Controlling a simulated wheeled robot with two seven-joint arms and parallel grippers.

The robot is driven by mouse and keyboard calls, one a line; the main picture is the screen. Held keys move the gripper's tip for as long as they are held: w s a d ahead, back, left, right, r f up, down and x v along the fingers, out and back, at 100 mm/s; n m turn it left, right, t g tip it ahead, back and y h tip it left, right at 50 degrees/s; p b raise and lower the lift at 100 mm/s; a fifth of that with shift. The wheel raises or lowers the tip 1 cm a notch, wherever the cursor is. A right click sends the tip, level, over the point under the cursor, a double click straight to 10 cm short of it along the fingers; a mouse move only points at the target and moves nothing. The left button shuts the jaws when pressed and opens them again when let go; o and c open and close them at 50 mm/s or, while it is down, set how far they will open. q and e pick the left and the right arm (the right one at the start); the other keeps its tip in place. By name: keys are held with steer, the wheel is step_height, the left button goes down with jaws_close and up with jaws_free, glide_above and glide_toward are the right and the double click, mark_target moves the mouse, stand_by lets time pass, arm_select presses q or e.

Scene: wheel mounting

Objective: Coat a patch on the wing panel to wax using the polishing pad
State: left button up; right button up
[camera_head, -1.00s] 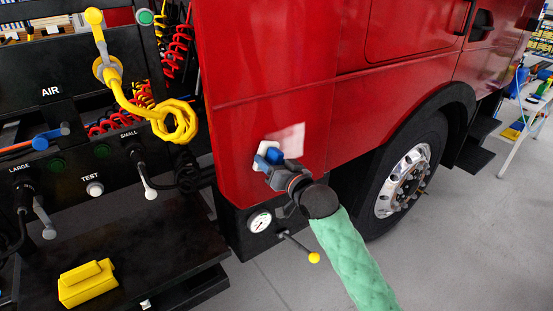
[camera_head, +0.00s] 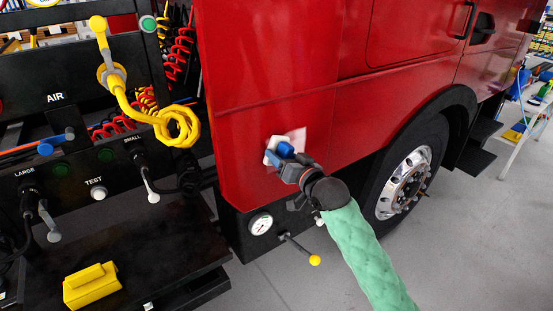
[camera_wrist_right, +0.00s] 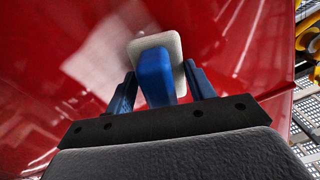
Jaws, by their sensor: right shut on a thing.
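My right gripper (camera_head: 292,160) is shut on the blue handle of the polishing pad. The white pad (camera_head: 270,152) faces the red wing panel (camera_head: 245,120) and appears to lie against it. A pale, whitish patch (camera_head: 298,138) shows on the panel, partly behind the pad and gripper. In the right wrist view the blue handle (camera_wrist_right: 154,76) sits between my two fingers, with the pad (camera_wrist_right: 171,42) at the panel and the pale patch (camera_wrist_right: 105,50) to its left. My left gripper is not in view.
A black rack with a coiled yellow hose (camera_head: 178,126) and a bench with a yellow block (camera_head: 91,286) stand at the left. A gauge (camera_head: 260,224) and a yellow-tipped lever (camera_head: 315,260) sit below the panel. The truck wheel (camera_head: 405,180) is at the right.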

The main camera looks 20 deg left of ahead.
steer(key=shift+w+d, duration=0.7)
steer(key=shift+w, duration=0.2)
steer(key=shift+w+d, duration=0.7)
steer(key=shift+w, duration=0.15)
steer(key=shift+w+d+b, duration=0.6)
steer(key=shift+w+d, duration=0.5)
steer(key=shift+w, duration=0.3)
steer(key=shift+w+d+f+b, duration=0.1)
steer(key=shift+w+d+b, duration=0.3)
steer(key=shift+w+d, duration=0.65)
steer(key=shift+w, duration=0.35)
steer(key=v, duration=0.6)
steer(key=shift+p, duration=0.4)
